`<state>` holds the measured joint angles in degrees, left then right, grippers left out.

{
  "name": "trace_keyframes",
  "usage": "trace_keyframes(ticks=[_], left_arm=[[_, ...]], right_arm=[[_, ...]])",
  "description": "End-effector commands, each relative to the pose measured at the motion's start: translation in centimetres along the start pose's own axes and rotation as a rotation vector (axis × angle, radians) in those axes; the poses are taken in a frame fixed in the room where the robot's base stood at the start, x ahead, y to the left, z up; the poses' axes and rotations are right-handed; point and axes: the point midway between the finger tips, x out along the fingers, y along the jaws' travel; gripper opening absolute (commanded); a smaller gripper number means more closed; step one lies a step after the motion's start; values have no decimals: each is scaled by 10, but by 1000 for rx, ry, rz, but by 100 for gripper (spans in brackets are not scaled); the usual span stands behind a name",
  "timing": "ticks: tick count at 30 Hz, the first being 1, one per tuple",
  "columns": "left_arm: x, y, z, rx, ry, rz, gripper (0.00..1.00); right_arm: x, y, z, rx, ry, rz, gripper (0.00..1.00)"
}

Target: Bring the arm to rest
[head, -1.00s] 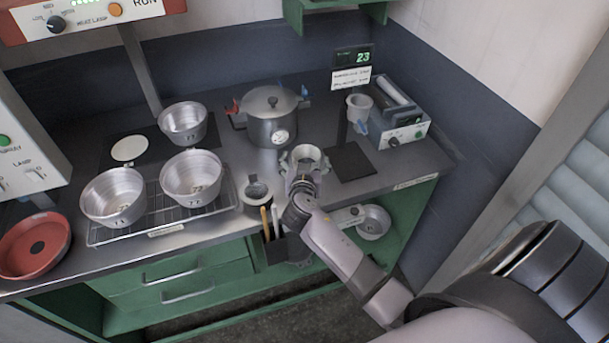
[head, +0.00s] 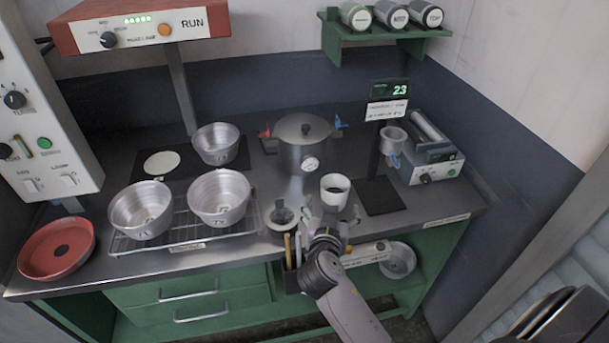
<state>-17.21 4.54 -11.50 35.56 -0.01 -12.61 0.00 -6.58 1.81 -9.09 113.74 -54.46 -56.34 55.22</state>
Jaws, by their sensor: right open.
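My right gripper (head: 331,216) is open and empty at the front edge of the counter. Its fingers are spread just in front of a white cup (head: 335,202) with dark contents, which stands upright on the counter. I cannot tell whether the fingertips touch the cup. My right arm comes in from the bottom of the head view. My left gripper is not in view.
A lidded pot (head: 303,150) with a gauge stands behind the cup. Metal pans (head: 142,212) sit on a wire rack to the left, with a red dish (head: 57,250) beyond. A dark scale plate (head: 380,197) lies to the right. Utensils (head: 292,247) stand in a front holder.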

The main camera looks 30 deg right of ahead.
Motion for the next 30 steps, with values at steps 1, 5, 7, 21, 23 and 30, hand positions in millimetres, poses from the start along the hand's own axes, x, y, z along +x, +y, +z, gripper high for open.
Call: trace_keyframes(ticks=[1, 5, 7, 21, 23, 30], left_arm=[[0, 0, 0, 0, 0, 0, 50], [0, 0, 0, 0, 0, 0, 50], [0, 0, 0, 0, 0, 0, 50], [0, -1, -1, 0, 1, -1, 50], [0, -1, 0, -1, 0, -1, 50], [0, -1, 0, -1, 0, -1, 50]], right_arm=[[0, 0, 0, 0, 0, 0, 82], [-1, 1, 2, -3, -6, 0, 82], [-5, 6, 9, -16, -38, 1, 82], [-133, 57, 137, -395, -673, -261, 82], [-151, 59, 144, -437, -725, -314, 82], [-218, 66, 165, -590, -887, -542, 82]])
